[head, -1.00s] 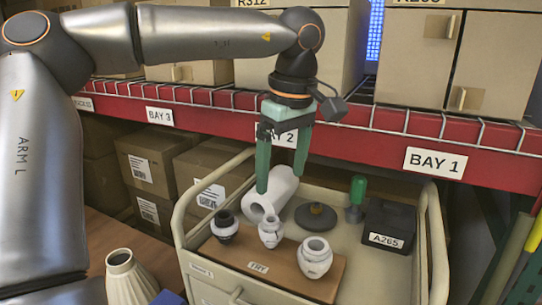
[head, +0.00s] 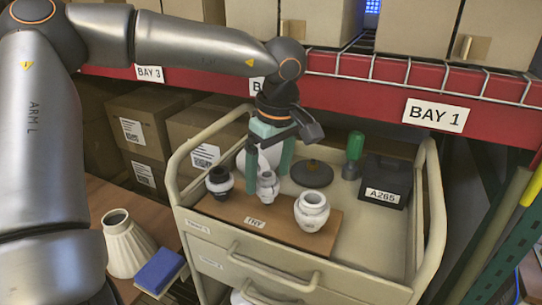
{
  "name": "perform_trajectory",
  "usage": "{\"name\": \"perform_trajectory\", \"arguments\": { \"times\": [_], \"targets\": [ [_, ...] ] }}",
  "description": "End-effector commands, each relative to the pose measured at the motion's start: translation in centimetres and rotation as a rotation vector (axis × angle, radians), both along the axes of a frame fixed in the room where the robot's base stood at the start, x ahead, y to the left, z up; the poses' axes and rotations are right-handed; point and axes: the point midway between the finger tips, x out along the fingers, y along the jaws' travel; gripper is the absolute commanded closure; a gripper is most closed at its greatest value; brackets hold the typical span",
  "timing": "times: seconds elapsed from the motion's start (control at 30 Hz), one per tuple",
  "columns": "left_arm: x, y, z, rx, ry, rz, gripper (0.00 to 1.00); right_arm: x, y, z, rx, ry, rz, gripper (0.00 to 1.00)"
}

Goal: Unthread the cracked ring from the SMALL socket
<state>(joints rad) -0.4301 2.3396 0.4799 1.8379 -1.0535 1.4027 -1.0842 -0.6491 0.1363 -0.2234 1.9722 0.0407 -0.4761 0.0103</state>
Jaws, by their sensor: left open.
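Three sockets with pale rings stand in a row on a brown board (head: 240,211) on the cart top. The middle one (head: 267,188) looks smallest. A dark socket with a white ring (head: 219,183) is to its left, and a larger white one (head: 312,212) is to its right. My left gripper (head: 267,180) is open and points down, its green fingers on either side of the middle socket's upper part. I cannot tell whether they touch it. No crack can be made out at this size. My right gripper is not in view.
Behind the board are a white roll (head: 240,158), partly hidden by my gripper, a dark disc (head: 312,174), a green-handled tool (head: 354,150) and a black A265 box (head: 386,181). The cart's raised rails (head: 437,220) and the red shelf beam (head: 350,95) bound the space.

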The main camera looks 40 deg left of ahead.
Motion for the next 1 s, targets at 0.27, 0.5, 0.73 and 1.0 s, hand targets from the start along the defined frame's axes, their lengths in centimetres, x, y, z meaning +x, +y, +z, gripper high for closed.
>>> {"name": "perform_trajectory", "arguments": {
  "times": [0.27, 0.5, 0.73, 1.0],
  "targets": [
    [0.00, 0.09, -0.67, 0.001, 0.000, -0.001, 0.06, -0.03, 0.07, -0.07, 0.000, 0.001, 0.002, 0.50],
    [0.00, 0.10, -0.64, 0.000, 0.000, -0.001, 0.20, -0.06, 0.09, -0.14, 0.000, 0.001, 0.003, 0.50],
    [0.00, 0.09, -0.62, 0.000, 0.000, -0.001, 0.46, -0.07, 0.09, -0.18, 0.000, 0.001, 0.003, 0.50],
    [0.01, 0.09, -0.61, 0.001, 0.000, -0.001, 0.76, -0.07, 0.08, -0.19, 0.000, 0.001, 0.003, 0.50]
  ]
}}
